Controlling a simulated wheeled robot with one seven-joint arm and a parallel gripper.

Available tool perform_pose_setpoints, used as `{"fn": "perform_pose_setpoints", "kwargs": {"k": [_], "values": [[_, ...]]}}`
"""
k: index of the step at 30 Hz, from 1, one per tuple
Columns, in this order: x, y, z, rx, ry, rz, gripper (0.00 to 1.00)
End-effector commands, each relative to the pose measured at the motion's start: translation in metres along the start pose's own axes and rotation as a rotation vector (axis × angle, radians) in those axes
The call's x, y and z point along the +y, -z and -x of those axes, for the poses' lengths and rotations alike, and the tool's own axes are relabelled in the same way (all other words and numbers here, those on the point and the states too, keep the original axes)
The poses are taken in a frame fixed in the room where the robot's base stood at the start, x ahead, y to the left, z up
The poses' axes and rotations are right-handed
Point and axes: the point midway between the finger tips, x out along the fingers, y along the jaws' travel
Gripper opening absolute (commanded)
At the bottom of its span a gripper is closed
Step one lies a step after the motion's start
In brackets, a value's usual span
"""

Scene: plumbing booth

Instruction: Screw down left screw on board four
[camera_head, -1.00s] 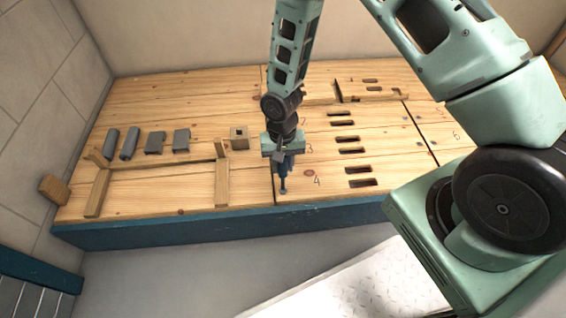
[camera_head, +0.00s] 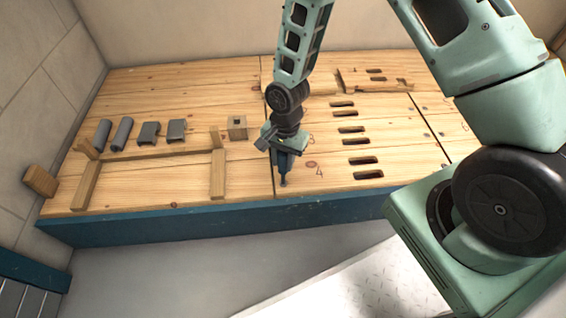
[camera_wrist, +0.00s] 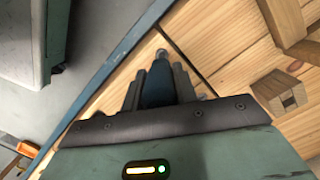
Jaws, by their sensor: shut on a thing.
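My gripper (camera_head: 281,156) is shut on a dark blue screwdriver tool (camera_head: 283,166), which points down at the left end of board four (camera_head: 316,185) near the front edge. In the wrist view the tool (camera_wrist: 157,88) sits between the fingers of my gripper (camera_wrist: 160,84). Its metal tip (camera_wrist: 163,57) is close to the seam beside board four. The left screw itself is hidden under the tip, and I cannot tell whether the tip touches it. The number 4 shows on the board to the right of the tool.
A wooden frame (camera_head: 150,155) stands left of the tool, with a wooden block (camera_head: 237,127) behind it. Grey pieces (camera_head: 148,133) lie farther left. Slots (camera_head: 368,174) run along the boards to the right. The blue front edge (camera_head: 200,228) borders the bench.

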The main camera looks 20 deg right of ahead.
Motion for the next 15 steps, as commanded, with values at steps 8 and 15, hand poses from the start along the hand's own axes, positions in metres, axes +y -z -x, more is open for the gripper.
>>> {"fn": "perform_pose_setpoints", "kwargs": {"k": [8,15], "values": [[-0.0007,0.0007,-0.0029,0.001,0.032,-0.248,0.04],[-0.0009,-0.0004,0.0038,0.001,0.064,-0.54,0.04]]}}
